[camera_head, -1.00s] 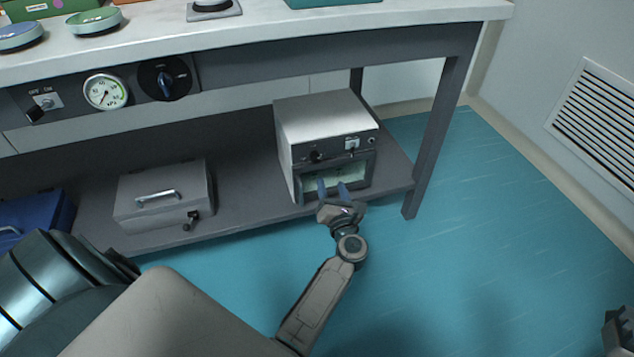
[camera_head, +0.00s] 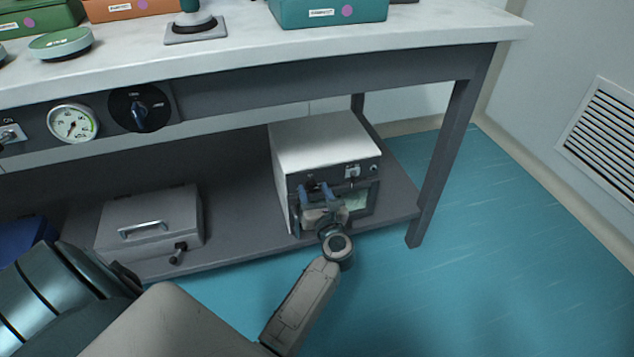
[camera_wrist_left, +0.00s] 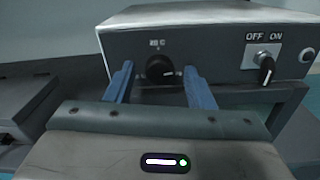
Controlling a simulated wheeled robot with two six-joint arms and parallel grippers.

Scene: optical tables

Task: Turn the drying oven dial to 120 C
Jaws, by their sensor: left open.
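The drying oven (camera_head: 322,145) is a white-topped box with a dark front on the lower shelf. Its round black dial (camera_wrist_left: 160,69) shows in the left wrist view, with a small light mark at its right side. My left gripper (camera_head: 315,190) is at the oven's front. In the left wrist view its two blue fingers (camera_wrist_left: 158,75) are open, one on each side of the dial, with nothing visibly gripped. Contact with the dial cannot be told. My right gripper is out of view.
An OFF/ON switch (camera_wrist_left: 265,65) sits right of the dial. A grey case (camera_head: 150,225) lies on the shelf to the left. The bench top (camera_head: 240,48) is above, with another dial (camera_head: 140,108) and a gauge (camera_head: 73,123) below its edge. The floor at right is clear.

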